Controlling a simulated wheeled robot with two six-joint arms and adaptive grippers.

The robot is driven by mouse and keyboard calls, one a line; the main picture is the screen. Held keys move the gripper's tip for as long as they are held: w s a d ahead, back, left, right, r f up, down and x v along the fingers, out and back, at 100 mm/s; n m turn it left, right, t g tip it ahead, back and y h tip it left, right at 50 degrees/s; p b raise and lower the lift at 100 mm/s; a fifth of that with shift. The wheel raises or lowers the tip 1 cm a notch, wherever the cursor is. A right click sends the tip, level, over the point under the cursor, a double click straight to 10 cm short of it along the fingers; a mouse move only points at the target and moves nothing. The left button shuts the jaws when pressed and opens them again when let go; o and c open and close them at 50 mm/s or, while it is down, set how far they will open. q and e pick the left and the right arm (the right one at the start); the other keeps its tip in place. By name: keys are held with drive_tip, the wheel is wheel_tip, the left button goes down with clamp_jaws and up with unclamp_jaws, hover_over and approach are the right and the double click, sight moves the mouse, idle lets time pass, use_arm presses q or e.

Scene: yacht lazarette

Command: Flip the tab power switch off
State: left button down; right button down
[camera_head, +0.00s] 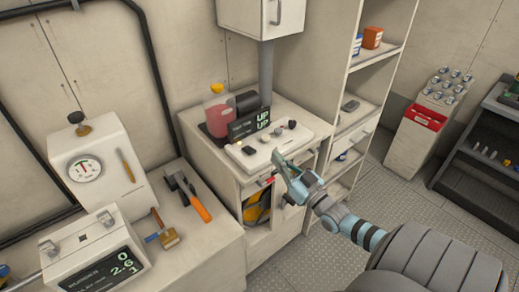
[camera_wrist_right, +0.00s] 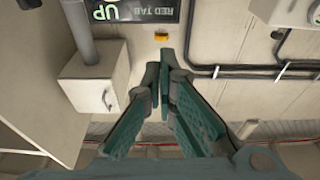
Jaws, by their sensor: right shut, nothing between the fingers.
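A pale switch panel (camera_head: 272,153) lies on the cabinet top, with several small knobs and switches on it. A dark one (camera_head: 249,150) sits at its left and another (camera_head: 292,124) at its right rear. I cannot tell which is the tab power switch. A black display (camera_head: 250,124) behind them reads "UP" twice; part of it, with "RED TAB", shows upside down in the wrist view (camera_wrist_right: 130,10). My right gripper (camera_head: 278,160) is shut and empty at the panel's front edge; its fingers fill the middle of the wrist view (camera_wrist_right: 165,75). My left gripper is out of view.
A hanging cabinet (camera_head: 262,17) and a grey post (camera_head: 266,70) are above and behind. An instrument box (camera_head: 98,167) and orange-handled tool (camera_head: 195,201) are at left. Shelves (camera_head: 366,105) stand to the right.

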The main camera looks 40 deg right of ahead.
drive_tip(key=r+b, duration=0.1)
drive_tip(key=b, duration=0.3)
hover_over(260, 159)
drive_tip(key=shift+w+d+r, duration=0.1)
drive_tip(key=shift+w, duration=0.15)
wheel_tip(260, 159, down, 3)
drive_tip(key=shift+w+r+b, duration=0.1)
drive_tip(key=shift+b, duration=0.5)
drive_tip(key=shift+f, duration=0.3)
wheel_tip(260, 159, down, 2)
drive_tip(key=t+b, duration=0.1)
drive_tip(key=b, duration=0.2)
drive_tip(key=shift+b, duration=0.35)
drive_tip(key=shift+s+r+p, duration=0.3)
drive_tip(key=shift+s+r, duration=0.05)
drive_tip(key=shift+s, duration=0.05)
drive_tip(key=shift+r+p, duration=0.25)
drive_tip(key=shift+p, duration=0.05)
drive_tip(key=r+p, duration=0.4)
drive_tip(key=shift+s+r, duration=0.2)
drive_tip(key=shift+s, duration=0.15)
drive_tip(key=s+f, duration=0.5)
drive_tip(key=s, duration=0.3)
drive_tip(key=shift+s, duration=0.35)
